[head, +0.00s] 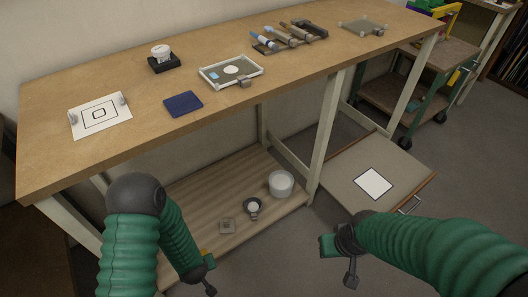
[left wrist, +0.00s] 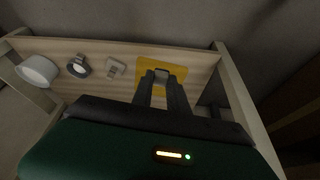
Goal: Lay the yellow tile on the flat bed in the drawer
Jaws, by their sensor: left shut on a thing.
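The yellow tile (left wrist: 176,68) is a flat square with a grey block at its near middle, seen in the left wrist view. My left gripper (left wrist: 160,82) is shut at that grey block, with the tile beyond its fingertips. In the head view the left gripper (head: 208,284) is low at the lower shelf, and only a sliver of the yellow tile (head: 207,254) shows. I cannot tell whether the tile touches the shelf. The drawer (head: 335,175) is pulled out at right; its flat bed has a white, dark-edged square (head: 374,183). My right gripper (head: 352,277) hangs near the drawer; its jaws are unclear.
The lower shelf (head: 190,200) holds a white bucket (head: 281,184), a dark round item (head: 252,207) and a small grey block (head: 227,226). A table leg (head: 325,135) stands between shelf and drawer. The benchtop above carries a blue square (head: 183,104), a framed plate (head: 215,78) and tools.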

